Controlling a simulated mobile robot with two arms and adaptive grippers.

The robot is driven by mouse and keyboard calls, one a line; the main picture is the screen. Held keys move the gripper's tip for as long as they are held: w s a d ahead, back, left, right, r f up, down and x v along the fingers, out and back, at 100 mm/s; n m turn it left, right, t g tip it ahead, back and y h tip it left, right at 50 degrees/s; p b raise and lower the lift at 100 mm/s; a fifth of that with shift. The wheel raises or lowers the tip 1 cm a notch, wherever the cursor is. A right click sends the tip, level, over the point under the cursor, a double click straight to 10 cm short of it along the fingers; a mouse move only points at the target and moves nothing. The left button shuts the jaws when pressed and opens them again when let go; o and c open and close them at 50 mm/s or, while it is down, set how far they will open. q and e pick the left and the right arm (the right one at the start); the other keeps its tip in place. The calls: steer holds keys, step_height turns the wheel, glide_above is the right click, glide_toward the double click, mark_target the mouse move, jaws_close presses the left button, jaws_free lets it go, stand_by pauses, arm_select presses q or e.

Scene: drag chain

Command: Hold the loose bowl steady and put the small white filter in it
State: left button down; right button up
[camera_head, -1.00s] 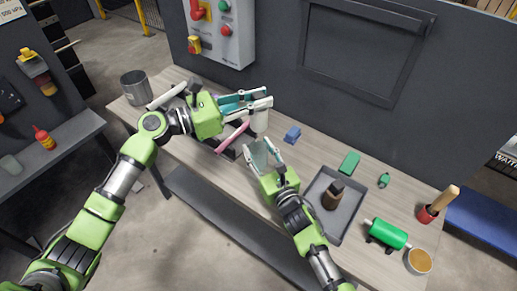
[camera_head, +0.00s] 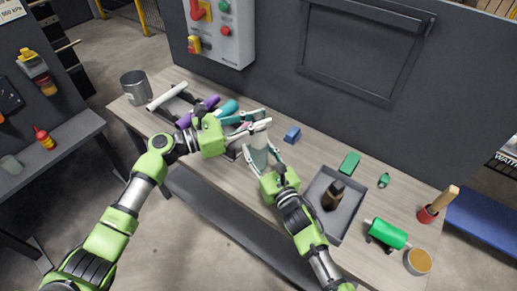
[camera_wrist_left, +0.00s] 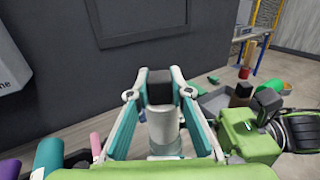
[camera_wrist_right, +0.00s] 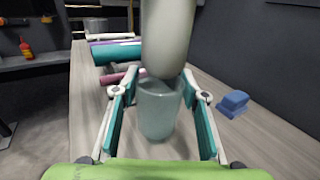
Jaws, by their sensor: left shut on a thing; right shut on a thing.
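The loose bowl (camera_wrist_right: 158,112) is a grey-green, cup-like vessel. My right gripper (camera_head: 258,148) is shut around it and holds it upright over the table. It also shows in the head view (camera_head: 257,158). The small white filter (camera_wrist_right: 168,35) is a pale cylinder with a rounded lower end. It hangs upright above the bowl, its lower end at the bowl's mouth. I cannot tell how far inside it is. My left gripper (camera_head: 262,125) is shut on the filter, which stands between its fingers in the left wrist view (camera_wrist_left: 163,127). The fingers mostly hide the filter in the head view.
Purple (camera_head: 207,103) and teal (camera_head: 229,107) cylinders and a white tube (camera_head: 167,96) lie at left, by a metal can (camera_head: 134,88). A blue block (camera_head: 292,135) is close by. A grey tray (camera_head: 349,218) with a dark bottle (camera_head: 333,195) is right.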

arm_select(q)
steer(key=shift+f, duration=1)
steer(key=c, duration=1.8)
jaws_free()
steer(key=shift+o, duration=0.2)
steer(key=v, duration=1.2)
arm_select(e)
steer(key=o, duration=1.2)
steer(key=shift+s, duration=0.1)
